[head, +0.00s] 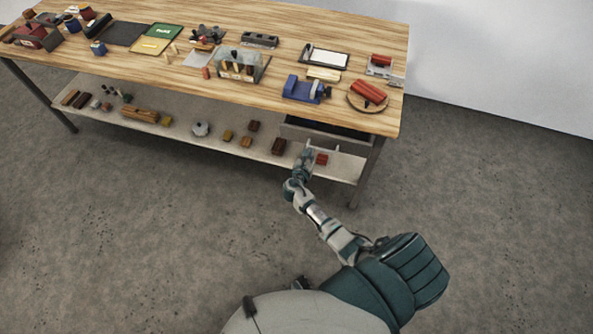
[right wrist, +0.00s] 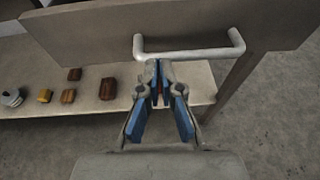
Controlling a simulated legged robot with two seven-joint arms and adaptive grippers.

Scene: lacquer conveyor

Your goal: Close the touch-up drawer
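The touch-up drawer (head: 322,139) hangs under the right end of the wooden bench. It stands partly open, with a dark inside showing behind its front. In the right wrist view its grey front (right wrist: 190,24) fills the top, with a pale bar handle (right wrist: 195,55) on it. My right gripper (head: 306,154) is in front of the drawer. In the right wrist view its fingertips (right wrist: 158,66) are together, close to the left part of the handle; contact is unclear. I see nothing held between them. My left gripper is out of view.
The wooden bench (head: 220,90) carries tools, a blue vise (head: 303,89) and red rolls on a round board (head: 367,97). A lower shelf (head: 205,140) holds several small blocks, some close to my right gripper. A bench leg (head: 365,175) stands right of the drawer. The floor in front is clear.

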